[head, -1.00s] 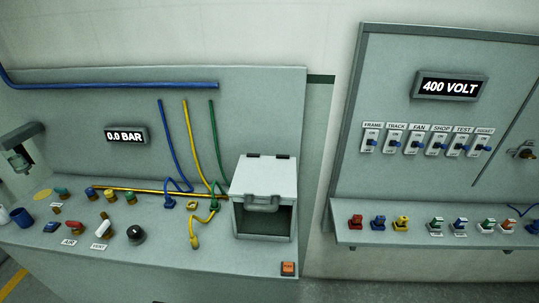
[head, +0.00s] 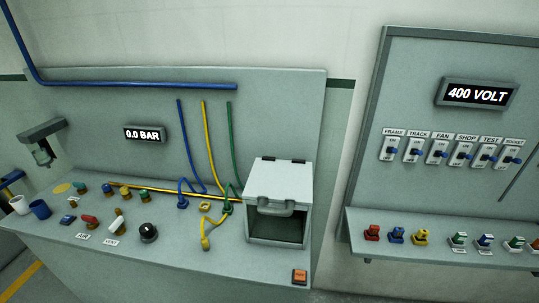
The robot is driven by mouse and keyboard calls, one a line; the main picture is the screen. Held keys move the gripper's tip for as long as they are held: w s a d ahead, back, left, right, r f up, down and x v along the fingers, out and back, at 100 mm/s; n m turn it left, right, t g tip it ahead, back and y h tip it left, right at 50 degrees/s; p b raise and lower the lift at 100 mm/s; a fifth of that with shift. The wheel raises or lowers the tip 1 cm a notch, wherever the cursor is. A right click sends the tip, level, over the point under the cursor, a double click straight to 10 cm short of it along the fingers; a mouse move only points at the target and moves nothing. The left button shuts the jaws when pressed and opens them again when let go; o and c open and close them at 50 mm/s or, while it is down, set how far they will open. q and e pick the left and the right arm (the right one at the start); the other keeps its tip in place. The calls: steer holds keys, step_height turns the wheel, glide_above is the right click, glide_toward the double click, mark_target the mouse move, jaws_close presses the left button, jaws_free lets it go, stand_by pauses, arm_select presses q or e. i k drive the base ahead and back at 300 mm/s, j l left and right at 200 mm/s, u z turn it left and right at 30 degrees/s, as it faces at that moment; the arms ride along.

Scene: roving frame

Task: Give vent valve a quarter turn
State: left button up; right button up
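The vent valve (head: 117,221) has a pale white handle and sits on the left bench top, just behind the VENT label (head: 111,242). Its handle stands slanted, but its exact angle is too small to tell. A red-handled valve (head: 89,221) sits to its left, behind the AIR label (head: 82,236). A black round knob (head: 149,232) is to its right. The gauge display (head: 145,134) on the back panel reads 0.0 BAR. Neither of my grippers is in view.
A box with a handled lid (head: 279,205) stands at the bench's right. Blue, yellow and green hoses (head: 206,152) hang behind. Cups (head: 40,209) stand at the far left. An orange button (head: 300,276) is at the front right corner. A switch panel (head: 438,60) reads 400 VOLT.

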mark_target(116, 226)
steer(key=u, duration=1.7)
